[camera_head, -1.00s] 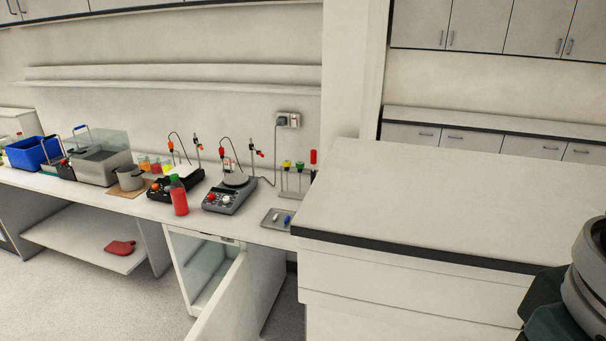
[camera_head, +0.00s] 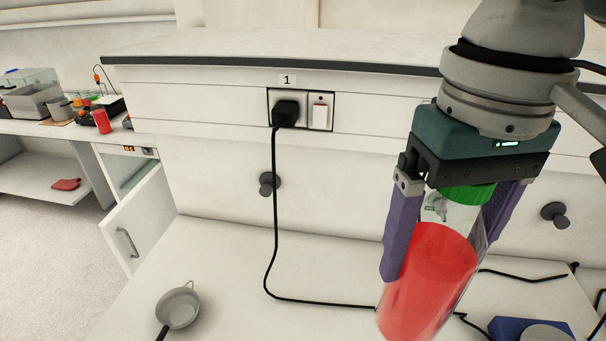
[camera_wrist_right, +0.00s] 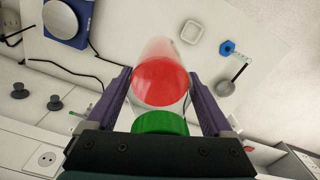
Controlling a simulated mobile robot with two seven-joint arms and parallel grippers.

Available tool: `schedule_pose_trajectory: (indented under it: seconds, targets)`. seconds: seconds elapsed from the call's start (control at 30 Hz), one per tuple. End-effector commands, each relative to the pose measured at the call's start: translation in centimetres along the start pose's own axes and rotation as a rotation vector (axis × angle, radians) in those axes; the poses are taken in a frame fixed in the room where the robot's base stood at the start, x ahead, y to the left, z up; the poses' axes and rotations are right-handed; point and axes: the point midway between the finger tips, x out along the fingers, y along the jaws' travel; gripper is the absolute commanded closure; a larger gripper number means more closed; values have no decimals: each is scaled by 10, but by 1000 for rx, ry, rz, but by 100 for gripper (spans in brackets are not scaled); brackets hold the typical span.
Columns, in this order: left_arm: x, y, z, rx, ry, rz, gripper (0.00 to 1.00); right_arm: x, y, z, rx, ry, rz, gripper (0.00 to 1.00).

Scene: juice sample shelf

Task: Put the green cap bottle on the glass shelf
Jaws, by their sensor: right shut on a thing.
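My right gripper (camera_head: 447,215) comes in from the upper right in the head view. It is shut on a clear bottle (camera_head: 428,280) with red juice and a green cap (camera_head: 468,192). The bottle hangs slightly tilted, cap toward the gripper, over the white counter. The right wrist view shows the green cap (camera_wrist_right: 160,124) near the palm and the red juice (camera_wrist_right: 160,82) between the two purple fingers. My left gripper is not in view.
A small grey pan (camera_head: 178,307) lies on the white counter. A black cord runs from the wall socket (camera_head: 302,110) down across it. A blue device (camera_head: 530,330) is at lower right. Another red bottle (camera_head: 101,120) stands on the far left bench. Floor at left is clear.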

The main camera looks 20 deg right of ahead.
Motion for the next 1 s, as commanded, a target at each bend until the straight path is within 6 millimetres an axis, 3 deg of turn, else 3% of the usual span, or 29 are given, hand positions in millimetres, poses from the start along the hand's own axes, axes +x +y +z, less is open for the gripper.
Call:
schedule_pose_trajectory:
  seconds: [0.03,0.3,0.5,0.7,0.87,1.0]
  targets:
    - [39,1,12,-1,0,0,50,32,1,-12,40,9,-3,100]
    - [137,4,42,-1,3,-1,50,90,8,-54,250,8,-7,100]
    - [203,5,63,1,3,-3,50,121,12,-77,394,6,-7,100]
    - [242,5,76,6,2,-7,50,134,14,-89,489,3,-5,100]
    - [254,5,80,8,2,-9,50,137,15,-93,521,1,-4,100]
    - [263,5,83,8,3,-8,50,159,15,-92,526,-5,-2,100]
